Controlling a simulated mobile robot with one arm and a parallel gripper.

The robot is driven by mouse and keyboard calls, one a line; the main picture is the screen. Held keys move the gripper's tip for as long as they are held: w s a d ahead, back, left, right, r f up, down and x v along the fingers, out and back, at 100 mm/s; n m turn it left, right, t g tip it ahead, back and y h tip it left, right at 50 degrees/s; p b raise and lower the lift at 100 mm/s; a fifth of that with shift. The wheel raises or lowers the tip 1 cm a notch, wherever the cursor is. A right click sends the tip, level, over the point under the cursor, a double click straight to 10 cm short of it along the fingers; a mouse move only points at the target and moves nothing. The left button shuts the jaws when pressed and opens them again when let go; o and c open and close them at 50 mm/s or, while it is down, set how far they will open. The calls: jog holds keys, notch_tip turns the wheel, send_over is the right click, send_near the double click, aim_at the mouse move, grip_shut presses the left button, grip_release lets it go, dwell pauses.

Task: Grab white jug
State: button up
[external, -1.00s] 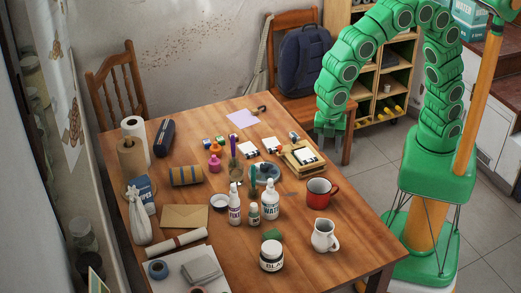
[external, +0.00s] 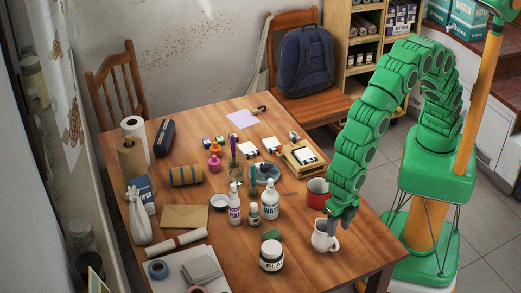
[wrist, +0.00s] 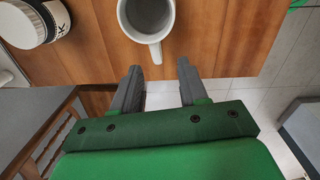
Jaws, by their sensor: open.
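The white jug (external: 324,243) stands upright near the front right edge of the wooden table, its top partly covered by my gripper in the external view. In the wrist view the jug (wrist: 124,18) shows from above at the top middle, its mouth open and its handle pointing towards my gripper. My gripper (external: 338,224) is over the jug's handle side. In the wrist view my gripper (wrist: 159,70) has its two grey fingers spread apart with nothing between them. The handle appears just beyond the fingertips, roughly midway between them.
A black-and-white labelled jar (external: 271,256) stands left of the jug; a red mug (external: 316,193) stands behind it, partly hidden by my arm. The table (external: 345,268) is bare in front of the jug.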

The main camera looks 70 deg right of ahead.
aim_at(336, 240)
jog(key=shift+a+f, duration=0.2)
jog(key=shift+f, duration=1.5)
jog(key=shift+a+f, duration=0.2)
jog(key=shift+f, duration=1.45)
grip_shut()
